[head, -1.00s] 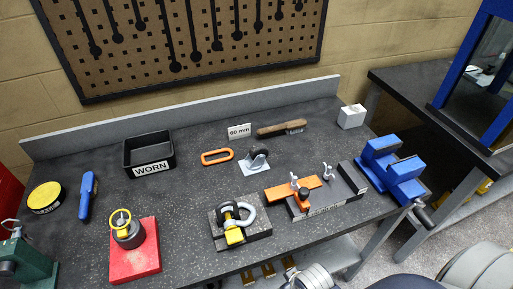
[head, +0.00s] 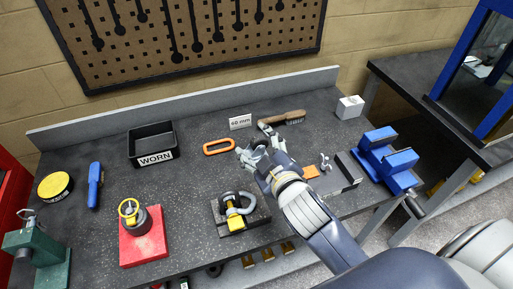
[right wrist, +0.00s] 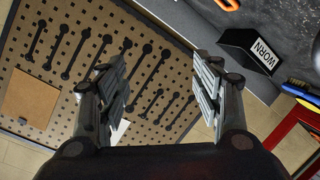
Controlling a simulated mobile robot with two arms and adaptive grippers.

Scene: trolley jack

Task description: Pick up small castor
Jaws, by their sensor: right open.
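The small castor, a dark wheel on a pale plate seen a second ago right of the orange ring, is hidden behind my right gripper in the head view now. My right gripper (head: 256,142) is open over that part of the bench. In the right wrist view its fingers (right wrist: 157,85) stand wide apart with nothing between them, and no castor shows there. I cannot tell how high the gripper is above the castor. My left gripper is not in view.
An orange ring (head: 218,146), a 60 mm sign (head: 240,122) and a brush (head: 283,118) lie around the gripper. A WORN tray (head: 152,146), a shackle block (head: 238,214), a red plate (head: 143,238) and a blue vise (head: 388,160) share the bench. A pegboard (head: 190,40) hangs behind.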

